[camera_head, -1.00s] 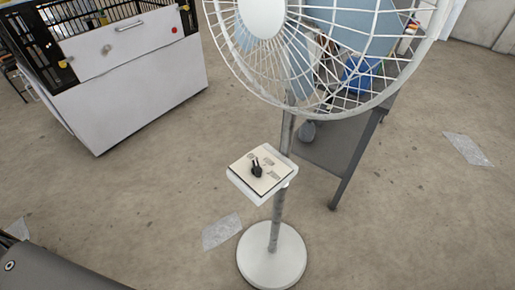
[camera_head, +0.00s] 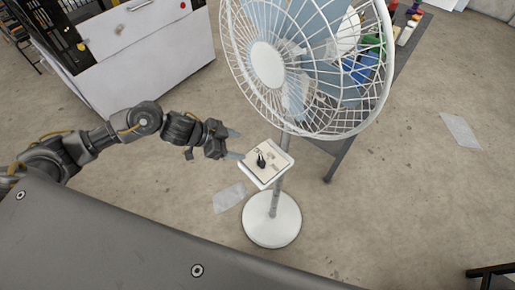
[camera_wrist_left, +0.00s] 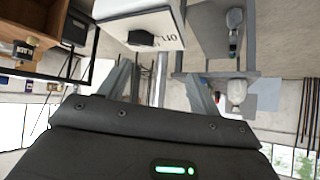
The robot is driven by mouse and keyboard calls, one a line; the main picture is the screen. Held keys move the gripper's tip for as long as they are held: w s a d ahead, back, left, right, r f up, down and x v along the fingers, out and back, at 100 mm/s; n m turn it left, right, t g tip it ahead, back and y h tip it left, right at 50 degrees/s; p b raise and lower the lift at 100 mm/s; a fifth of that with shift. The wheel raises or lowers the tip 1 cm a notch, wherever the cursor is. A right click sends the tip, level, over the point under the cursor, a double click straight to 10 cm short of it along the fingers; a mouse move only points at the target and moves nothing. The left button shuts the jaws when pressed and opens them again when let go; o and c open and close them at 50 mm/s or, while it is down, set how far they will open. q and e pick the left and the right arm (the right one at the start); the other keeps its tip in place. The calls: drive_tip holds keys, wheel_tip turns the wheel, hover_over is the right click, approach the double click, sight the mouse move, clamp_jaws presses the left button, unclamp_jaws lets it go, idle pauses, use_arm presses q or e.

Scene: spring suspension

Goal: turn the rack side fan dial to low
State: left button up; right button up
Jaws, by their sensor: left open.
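The white standing fan (camera_head: 272,219) is right of the middle in the head view. Its control panel (camera_head: 273,177) is a tilted white box on the pole, with a black dial (camera_head: 261,161) on its face. The labels are too small to read, so I cannot tell the dial's setting. My left gripper (camera_head: 237,145) is open and empty, just left of the panel, fingers pointing at it. In the left wrist view, the dial (camera_wrist_left: 141,38) and panel (camera_wrist_left: 118,9) with partial lettering are beyond my open fingers (camera_wrist_left: 160,85). My right gripper is not in view.
A grey table (camera_head: 331,153) with bottles and other items stands behind the fan. A white cabinet (camera_head: 150,62) with a black cage top is at the back left. Clear sheets lie on the floor (camera_head: 400,215), which is otherwise open at the right.

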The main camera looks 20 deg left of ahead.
sight(261, 160)
use_arm(q)
drive_tip(key=shift+g, duration=0.5)
drive_tip(key=d+f, duration=0.2)
drive_tip(key=d+f+p, duration=0.1)
drive_tip(key=d+f, duration=0.1)
drive_tip(key=d, duration=0.1)
drive_tip(key=d+f+p, duration=0.1)
drive_tip(key=d+f, duration=0.1)
drive_tip(key=shift+w+d+f, duration=0.15)
drive_tip(key=shift+w+f, duration=0.05)
drive_tip(key=shift+w, duration=0.15)
drive_tip(key=c, duration=1)
